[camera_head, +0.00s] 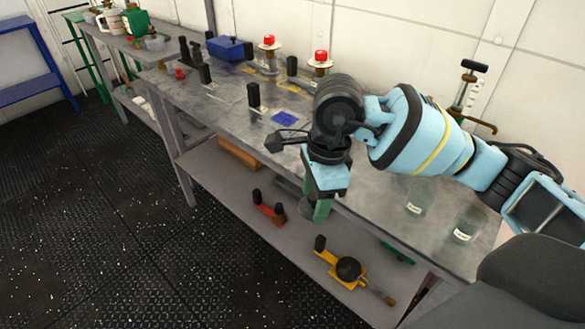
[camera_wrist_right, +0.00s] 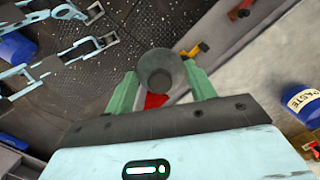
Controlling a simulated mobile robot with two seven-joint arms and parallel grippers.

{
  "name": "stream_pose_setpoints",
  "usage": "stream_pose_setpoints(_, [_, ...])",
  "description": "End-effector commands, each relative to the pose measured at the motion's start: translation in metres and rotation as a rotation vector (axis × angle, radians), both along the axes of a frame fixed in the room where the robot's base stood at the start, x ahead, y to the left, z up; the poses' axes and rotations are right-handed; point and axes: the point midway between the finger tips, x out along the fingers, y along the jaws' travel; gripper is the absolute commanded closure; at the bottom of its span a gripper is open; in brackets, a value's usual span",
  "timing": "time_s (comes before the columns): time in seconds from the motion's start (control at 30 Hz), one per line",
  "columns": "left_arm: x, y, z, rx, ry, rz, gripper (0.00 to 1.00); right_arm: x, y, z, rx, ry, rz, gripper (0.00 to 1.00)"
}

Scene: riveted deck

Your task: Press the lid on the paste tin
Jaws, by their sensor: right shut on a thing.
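My right gripper (camera_head: 315,207) hangs over the front edge of the workbench, pointing down. In the right wrist view its green fingers (camera_wrist_right: 160,82) are shut on a dark grey round piece (camera_wrist_right: 160,68); I cannot tell whether this is the lid. The paste tin (camera_wrist_right: 303,102) is blue with a pale label reading PASTE. It shows at the right edge of the wrist view, apart from the gripper and partly cut off. I cannot make out the tin in the head view, where my right arm covers part of the bench.
The grey bench (camera_head: 385,205) carries two clear glasses (camera_head: 417,197) at right. Behind are red-topped fittings (camera_head: 320,62), a blue box (camera_head: 229,48) and black upright blocks (camera_head: 253,95). The lower shelf (camera_head: 235,190) holds a yellow tool (camera_head: 333,260) and a red one (camera_head: 268,209).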

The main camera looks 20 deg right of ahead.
Motion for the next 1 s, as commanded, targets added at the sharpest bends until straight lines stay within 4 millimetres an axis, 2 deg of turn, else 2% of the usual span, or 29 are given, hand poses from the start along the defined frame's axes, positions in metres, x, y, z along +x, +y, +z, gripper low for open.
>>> stream_pose_setpoints(0.7, [-0.0005, 0.0001, -0.0003, 0.000, 0.001, 0.000, 0.64, -0.0071, 0.0033, -0.0001, 0.000, -0.001, 1.433, 0.67])
stream_pose_setpoints(0.83, [-0.0006, 0.0001, -0.0003, 0.000, 0.001, 0.000, 0.64, -0.0082, 0.0037, -0.0002, 0.000, -0.001, 1.621, 0.67])
stream_pose_setpoints(1.0, [-0.0008, 0.0001, -0.0004, 0.000, 0.002, 0.000, 0.64, -0.0090, 0.0037, -0.0002, 0.000, -0.001, 1.754, 0.67])
